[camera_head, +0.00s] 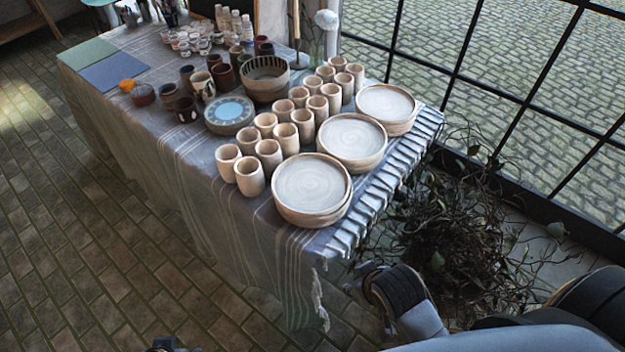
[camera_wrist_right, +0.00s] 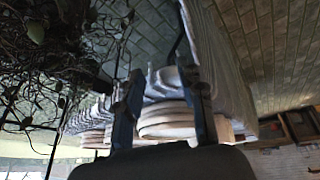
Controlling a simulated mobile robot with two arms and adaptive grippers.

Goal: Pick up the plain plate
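Plain pale plates stand in three stacks along the table's right side: a near stack (camera_head: 312,184), a middle stack (camera_head: 352,138) and a far stack (camera_head: 387,103). My right arm comes in at the lower right of the head view, off the table's near corner and apart from the plates. In the right wrist view, my right gripper (camera_wrist_right: 162,100) is open and empty. Pale stacked plates (camera_wrist_right: 168,122) show beyond and between its fingers, with the picture turned over. A small dark part at the bottom edge of the head view may be my left gripper (camera_head: 168,346); its fingers are not clear.
Plain cups (camera_head: 270,155) stand in rows left of the stacks. A blue painted plate (camera_head: 229,112), a striped bowl (camera_head: 265,77) and dark cups stand further left. The fringed cloth (camera_head: 385,195) hangs over the table edge. A tangled plant (camera_head: 460,215) stands right of the table.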

